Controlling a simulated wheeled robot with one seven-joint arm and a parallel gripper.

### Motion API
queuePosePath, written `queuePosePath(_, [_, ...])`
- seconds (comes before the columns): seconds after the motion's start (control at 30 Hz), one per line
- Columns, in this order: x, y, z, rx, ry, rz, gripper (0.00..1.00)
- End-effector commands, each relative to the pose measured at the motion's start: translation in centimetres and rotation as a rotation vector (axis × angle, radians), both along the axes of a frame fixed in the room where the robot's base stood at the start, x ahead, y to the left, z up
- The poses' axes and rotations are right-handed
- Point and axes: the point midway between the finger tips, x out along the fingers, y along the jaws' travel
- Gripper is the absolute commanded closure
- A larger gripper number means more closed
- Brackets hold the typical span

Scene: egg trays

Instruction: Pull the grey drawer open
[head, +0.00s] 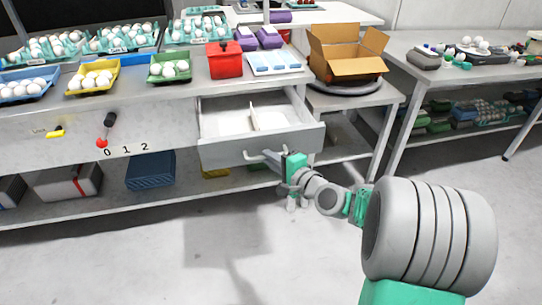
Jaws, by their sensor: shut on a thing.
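The grey drawer (228,153) stands pulled out from the front of the long grey bench. Its white inside shows, split by a divider, and it looks empty. Its bar handle (256,158) is on the front face. My gripper (278,157) is at the right part of the handle and is shut on it. The fingertips are small in this view and partly hidden by the green gripper body.
The bench top (130,103) holds egg trays, a red box (224,60) and a cardboard box (347,52) stands on a side table to the right. The floor in front of the bench is clear.

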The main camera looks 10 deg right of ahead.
Motion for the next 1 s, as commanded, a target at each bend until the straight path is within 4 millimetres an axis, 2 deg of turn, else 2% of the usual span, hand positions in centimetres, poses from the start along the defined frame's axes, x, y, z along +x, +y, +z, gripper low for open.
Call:
queuePosePath(0.33, [0.0, -0.1, 0.0, -0.003, -0.001, -0.004, 1.0])
queuePosePath(0.37, [0.0, -0.1, 0.0, -0.003, -0.001, -0.004, 0.88])
queuePosePath(0.6, [0.0, -0.1, 0.0, -0.001, 0.0, -0.002, 0.68])
queuePosePath(0.87, [-0.1, -0.2, 0.0, 0.0, 0.0, -0.002, 0.68])
queuePosePath(1.0, [-1.6, -1.0, 0.5, 0.0, 0.001, -0.008, 0.68])
